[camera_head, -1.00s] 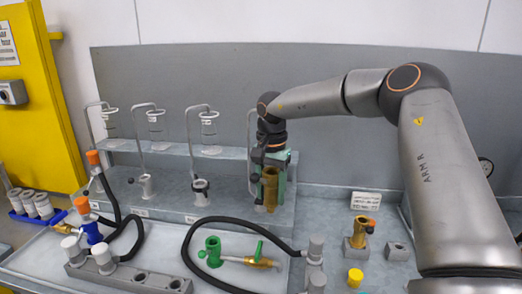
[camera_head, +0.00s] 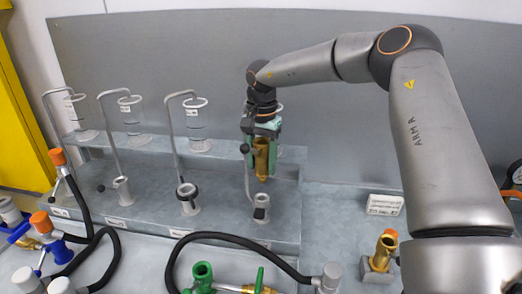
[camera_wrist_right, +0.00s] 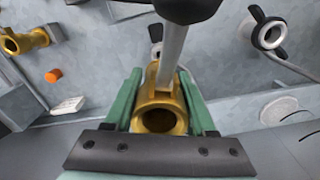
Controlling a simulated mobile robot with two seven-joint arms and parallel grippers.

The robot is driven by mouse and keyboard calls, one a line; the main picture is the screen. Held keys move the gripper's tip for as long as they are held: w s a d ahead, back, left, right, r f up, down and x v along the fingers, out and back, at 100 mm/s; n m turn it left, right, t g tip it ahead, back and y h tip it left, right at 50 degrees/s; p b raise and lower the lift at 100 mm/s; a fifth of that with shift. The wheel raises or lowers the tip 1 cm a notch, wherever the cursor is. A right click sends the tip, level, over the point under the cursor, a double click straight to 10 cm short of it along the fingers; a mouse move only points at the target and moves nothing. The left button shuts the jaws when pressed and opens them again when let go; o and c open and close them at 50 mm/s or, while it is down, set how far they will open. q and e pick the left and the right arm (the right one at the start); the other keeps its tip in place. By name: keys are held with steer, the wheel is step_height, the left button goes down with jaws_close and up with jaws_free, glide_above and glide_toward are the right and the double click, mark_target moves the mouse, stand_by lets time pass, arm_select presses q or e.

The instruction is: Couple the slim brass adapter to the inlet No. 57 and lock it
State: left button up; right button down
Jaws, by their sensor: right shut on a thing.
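My right gripper (camera_head: 262,152) is shut on a slim brass adapter (camera_head: 262,162), held upright. In the right wrist view the adapter (camera_wrist_right: 160,118) shows its open round mouth between the green fingers. The adapter's lower end is above and apart from the grey inlet (camera_head: 261,208) at the right end of the bench step. I cannot read the number on the inlet's label. A thin grey rod with a black knob (camera_head: 244,148) stands beside the adapter; I cannot tell whether they touch. My left gripper is not in view.
Other inlets (camera_head: 187,198) with bent pipes and glass vessels stand left along the step. A black hose (camera_head: 215,237) curves in front, near a green-handled fitting (camera_head: 203,275). Another brass fitting (camera_head: 384,250) stands in a block at right, by a white sign (camera_head: 384,205).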

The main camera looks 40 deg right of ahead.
mark_target(261, 181)
steer(key=shift+w+d, duration=0.2)
steer(key=shift+w, duration=0.1)
steer(key=shift+f, duration=0.1)
steer(key=shift+s+f+b, duration=0.1)
steer(key=shift+f+b, duration=0.4)
steer(key=shift+b, duration=0.1)
steer(key=shift+f+b, duration=0.95)
steer(key=shift+f, duration=0.6)
steer(key=shift+f, duration=0.1)
steer(key=shift+a+f+b, duration=0.1)
steer(key=shift+f+b, duration=0.05)
steer(key=shift+b, duration=0.15)
steer(key=shift+f, duration=0.1)
